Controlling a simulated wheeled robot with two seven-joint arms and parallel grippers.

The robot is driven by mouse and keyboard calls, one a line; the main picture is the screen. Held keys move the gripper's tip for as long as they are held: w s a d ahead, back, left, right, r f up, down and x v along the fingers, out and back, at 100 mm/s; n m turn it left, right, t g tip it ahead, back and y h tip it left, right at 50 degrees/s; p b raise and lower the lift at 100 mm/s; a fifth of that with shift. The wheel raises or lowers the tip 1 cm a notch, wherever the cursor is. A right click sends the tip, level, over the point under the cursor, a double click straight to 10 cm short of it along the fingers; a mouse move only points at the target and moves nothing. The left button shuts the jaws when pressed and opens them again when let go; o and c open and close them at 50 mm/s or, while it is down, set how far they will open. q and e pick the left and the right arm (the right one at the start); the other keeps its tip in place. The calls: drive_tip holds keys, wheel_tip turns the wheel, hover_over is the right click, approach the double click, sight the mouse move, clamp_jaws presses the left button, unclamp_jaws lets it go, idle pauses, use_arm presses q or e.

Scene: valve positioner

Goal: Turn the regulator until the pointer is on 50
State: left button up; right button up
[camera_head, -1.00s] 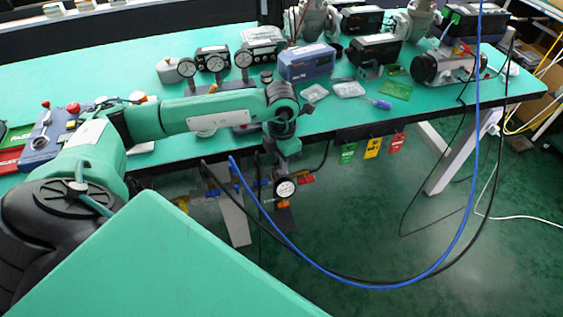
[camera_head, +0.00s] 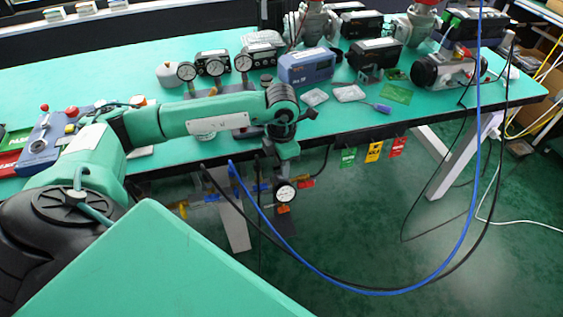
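A small round gauge (camera_head: 285,193) with a white dial and dark rim hangs just below the table's front edge, presumably on the regulator. Its pointer and numbers are too small to read. The regulator's knob cannot be made out. My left arm comes in from the left over the table, and its wrist bends down at the front edge. My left gripper (camera_head: 268,162) is just above and to the left of the gauge. Its fingers are small, dark and partly hidden by the wrist, so I cannot tell whether they are open or touch anything. My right gripper is not in view.
Blue and black cables (camera_head: 375,289) loop in front of the table (camera_head: 60,87). Several gauges (camera_head: 215,67), a blue positioner box (camera_head: 306,66) and valve actuators stand on the table. Green, yellow and red tags (camera_head: 373,151) hang from its edge. The floor at right is mostly clear.

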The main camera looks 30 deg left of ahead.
use_arm(q)
wheel_tip(320, 180, up, 14)
drive_tip(key=shift+f+p, duration=0.15)
drive_tip(key=shift+p, duration=0.15)
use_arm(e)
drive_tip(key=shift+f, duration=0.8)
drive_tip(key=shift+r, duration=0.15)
